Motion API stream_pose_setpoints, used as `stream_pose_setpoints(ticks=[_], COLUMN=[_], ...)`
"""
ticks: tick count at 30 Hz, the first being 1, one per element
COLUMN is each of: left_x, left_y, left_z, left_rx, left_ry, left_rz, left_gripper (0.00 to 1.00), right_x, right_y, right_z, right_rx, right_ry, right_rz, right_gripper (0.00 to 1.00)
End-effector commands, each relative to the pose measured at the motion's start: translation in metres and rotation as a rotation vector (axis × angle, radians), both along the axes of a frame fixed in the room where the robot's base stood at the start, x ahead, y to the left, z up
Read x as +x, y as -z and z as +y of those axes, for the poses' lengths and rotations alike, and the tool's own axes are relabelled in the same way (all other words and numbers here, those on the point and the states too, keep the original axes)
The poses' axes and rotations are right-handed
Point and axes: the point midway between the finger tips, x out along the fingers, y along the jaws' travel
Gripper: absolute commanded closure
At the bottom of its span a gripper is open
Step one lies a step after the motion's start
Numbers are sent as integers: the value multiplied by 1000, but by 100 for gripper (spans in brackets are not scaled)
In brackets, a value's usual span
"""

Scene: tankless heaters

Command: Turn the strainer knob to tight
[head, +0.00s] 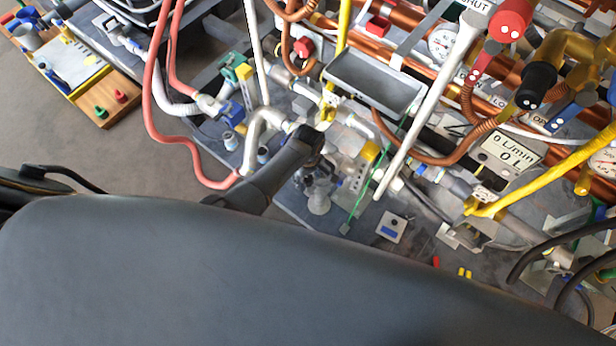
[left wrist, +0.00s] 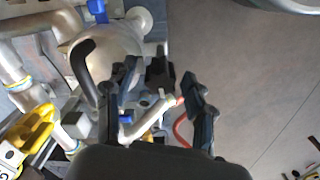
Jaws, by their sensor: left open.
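My left gripper (head: 318,170) reaches over the panel of pipes in the head view, beside a pale metal fitting (head: 318,202) with a rounded end. In the left wrist view its dark fingers (left wrist: 160,80) are spread apart, with no object held between them. A large rounded silver body (left wrist: 112,45) with a black hooked piece (left wrist: 84,72) lies just left of the fingers. I cannot tell for certain which part is the strainer knob; the gripper and arm cover some of this area. My right gripper is not in view.
Red hoses (head: 152,110) run left of the gripper. A grey tray (head: 375,83) and a white rod (head: 425,103) stand above and right of it. A flow sign (head: 505,150) is at the right. Bare floor (left wrist: 245,90) lies right of the fingers.

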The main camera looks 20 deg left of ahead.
Motion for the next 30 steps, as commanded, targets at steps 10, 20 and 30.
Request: stream_pose_setpoints(ticks=[10, 20, 30], left_x=[0, 0, 0], left_y=[0, -1, -2], left_z=[0, 0, 0], left_rx=[-1, 0, -1], left_ry=[0, 43, 270], left_rz=[1, 1, 2], left_gripper=[100, 100, 100], right_x=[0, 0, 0], right_y=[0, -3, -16], right_z=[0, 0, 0], right_rx=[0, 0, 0], right_ry=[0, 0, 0], right_rz=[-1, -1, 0], right_gripper=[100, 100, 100])
